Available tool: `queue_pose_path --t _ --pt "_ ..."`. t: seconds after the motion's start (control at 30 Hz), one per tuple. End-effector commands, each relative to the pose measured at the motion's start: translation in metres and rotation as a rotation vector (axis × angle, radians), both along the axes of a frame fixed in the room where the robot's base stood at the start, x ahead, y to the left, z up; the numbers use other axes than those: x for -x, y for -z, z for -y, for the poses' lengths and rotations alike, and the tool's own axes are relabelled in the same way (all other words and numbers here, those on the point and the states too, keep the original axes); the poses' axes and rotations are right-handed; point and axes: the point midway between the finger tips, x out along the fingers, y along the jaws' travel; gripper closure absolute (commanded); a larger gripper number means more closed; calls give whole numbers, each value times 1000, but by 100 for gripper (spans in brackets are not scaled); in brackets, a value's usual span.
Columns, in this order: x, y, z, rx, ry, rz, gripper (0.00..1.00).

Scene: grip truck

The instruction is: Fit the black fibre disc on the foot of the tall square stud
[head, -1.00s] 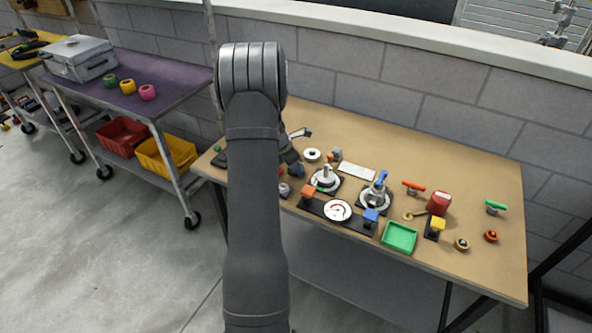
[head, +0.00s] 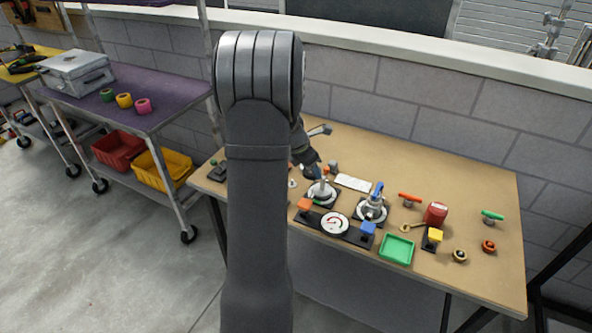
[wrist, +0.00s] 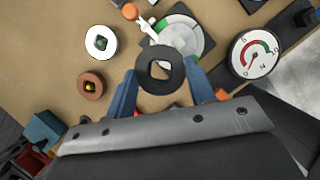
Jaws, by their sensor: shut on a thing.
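The disc appears apart from the post. In the head view my gripper (head: 312,170) is partly hidden by my arm, just behind the left stand (head: 322,190).
A white disc (wrist: 101,42) and a copper disc (wrist: 90,86) lie beside the gripper. A dial gauge (head: 334,223) is in front of the stands. A second stand with a blue lever (head: 374,204) is to the right. A green tray (head: 397,249) sits at the front edge.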

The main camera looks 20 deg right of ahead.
Motion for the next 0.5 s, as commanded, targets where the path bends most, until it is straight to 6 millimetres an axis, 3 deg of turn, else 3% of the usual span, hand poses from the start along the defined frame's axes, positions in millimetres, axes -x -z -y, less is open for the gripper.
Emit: queue_pose_path --t 0.2,0.5 --pt "24 -19 20 1 2 1 72" --pt "29 -35 29 -8 -123 0 72"
